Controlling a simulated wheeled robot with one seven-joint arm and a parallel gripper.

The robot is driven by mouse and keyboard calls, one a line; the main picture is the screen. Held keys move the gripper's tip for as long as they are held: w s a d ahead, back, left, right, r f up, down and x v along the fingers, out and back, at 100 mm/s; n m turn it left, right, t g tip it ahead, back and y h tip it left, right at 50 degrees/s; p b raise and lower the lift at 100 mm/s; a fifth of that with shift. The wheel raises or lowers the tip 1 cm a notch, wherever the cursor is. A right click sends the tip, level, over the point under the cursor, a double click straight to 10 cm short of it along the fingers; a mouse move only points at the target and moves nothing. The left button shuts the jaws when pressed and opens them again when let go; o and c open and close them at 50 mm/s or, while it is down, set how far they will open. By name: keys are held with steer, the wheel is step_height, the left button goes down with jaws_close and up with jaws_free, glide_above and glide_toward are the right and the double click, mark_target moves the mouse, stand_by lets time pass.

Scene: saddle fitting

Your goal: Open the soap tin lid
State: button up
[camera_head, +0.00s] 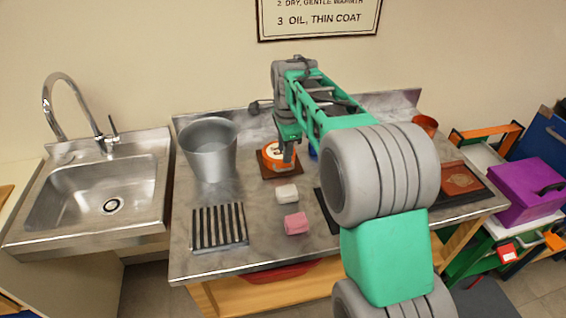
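The soap tin (271,150) is round, with an orange side and a white top bearing dark marks. It sits on a small brown square base (268,172) on the metal worktop. My gripper (288,154) reaches down at the right side of the tin's top, from the green arm above. It overlaps the tin in this view. I cannot tell whether the fingers touch the lid or whether they are open or shut. The right part of the tin is hidden behind the gripper.
A metal bucket (208,152) stands left of the tin. A white block (287,193) and a pink block (296,222) lie in front, beside a striped rack (220,227). A sink (100,192) is at the far left. My arm hides much of the right worktop.

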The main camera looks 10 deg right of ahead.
mark_target(283, 170)
steer(key=shift+m, duration=0.6)
steer(key=w+f, duration=0.1)
steer(key=f, duration=0.4)
steer(key=w+f+p, duration=0.1)
steer(key=f, duration=0.2)
steer(key=shift+w, duration=0.3)
jaws_close()
stand_by(0.4)
